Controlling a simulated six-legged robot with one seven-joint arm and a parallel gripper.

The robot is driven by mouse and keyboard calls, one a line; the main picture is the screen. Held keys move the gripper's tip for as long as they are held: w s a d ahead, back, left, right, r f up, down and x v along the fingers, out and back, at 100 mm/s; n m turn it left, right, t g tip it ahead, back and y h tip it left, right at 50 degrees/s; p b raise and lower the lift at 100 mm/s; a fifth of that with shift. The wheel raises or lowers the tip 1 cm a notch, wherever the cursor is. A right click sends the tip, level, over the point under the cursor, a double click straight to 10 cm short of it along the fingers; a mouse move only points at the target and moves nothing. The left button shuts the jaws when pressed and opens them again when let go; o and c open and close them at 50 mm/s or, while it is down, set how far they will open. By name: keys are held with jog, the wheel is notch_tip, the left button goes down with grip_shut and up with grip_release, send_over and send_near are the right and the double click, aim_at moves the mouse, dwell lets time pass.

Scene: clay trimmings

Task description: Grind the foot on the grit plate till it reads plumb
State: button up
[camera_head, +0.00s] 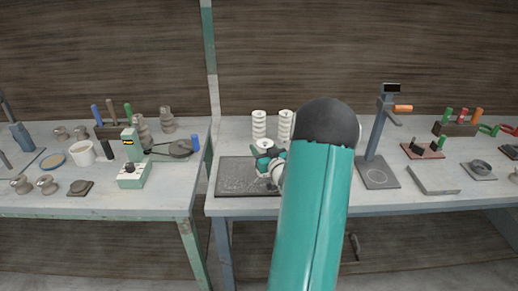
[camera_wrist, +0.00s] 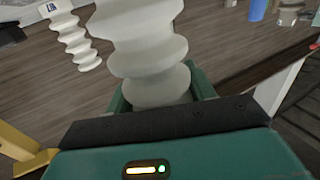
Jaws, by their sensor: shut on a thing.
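My gripper (camera_head: 267,161) is shut on a white ribbed ceramic piece (camera_wrist: 148,50), which fills the upper middle of the wrist view between the green fingers (camera_wrist: 160,100). The top of this piece (camera_head: 264,145) also shows in the head view, above the dark speckled grit plate (camera_head: 232,180) on the right bench. I cannot tell whether its foot touches the plate; the foot is hidden and my arm covers the plate's right part. A stand (camera_head: 378,135) with a dark, unlit display (camera_head: 392,88) and an orange handle is right of my arm.
Two more white ribbed pieces (camera_head: 259,125) (camera_head: 285,122) stand close behind the plate. A grey slab (camera_head: 433,180), a tool block (camera_head: 456,128) and small fixtures fill the bench's right side. The left bench, holding a green-and-white device (camera_head: 132,172), is across a gap.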

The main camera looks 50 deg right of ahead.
aim_at(268, 140)
jog(key=shift+s+d+f, duration=0.1)
jog(key=shift+s+d, duration=0.5)
jog(key=shift+s, duration=0.15)
jog(key=shift+w+a+r, duration=0.2)
jog(key=shift+w+a, duration=0.95)
jog(key=shift+w, duration=0.25)
jog(key=shift+w+a, duration=2.7)
jog(key=shift+w, duration=0.3)
jog(key=shift+s+d+f, duration=0.1)
jog(key=shift+s+d, duration=1.4)
jog(key=shift+s, duration=0.15)
jog(key=shift+s+d+f, duration=0.1)
jog(key=shift+s+d, duration=1.35)
jog(key=shift+s, duration=0.2)
jog(key=shift+s+d+r, duration=0.1)
jog(key=shift+s+d, duration=0.8)
jog(key=shift+s, duration=0.15)
jog(key=shift+r, duration=0.1)
jog(key=shift+w+r, duration=0.1)
jog(key=shift+r, duration=2.4)
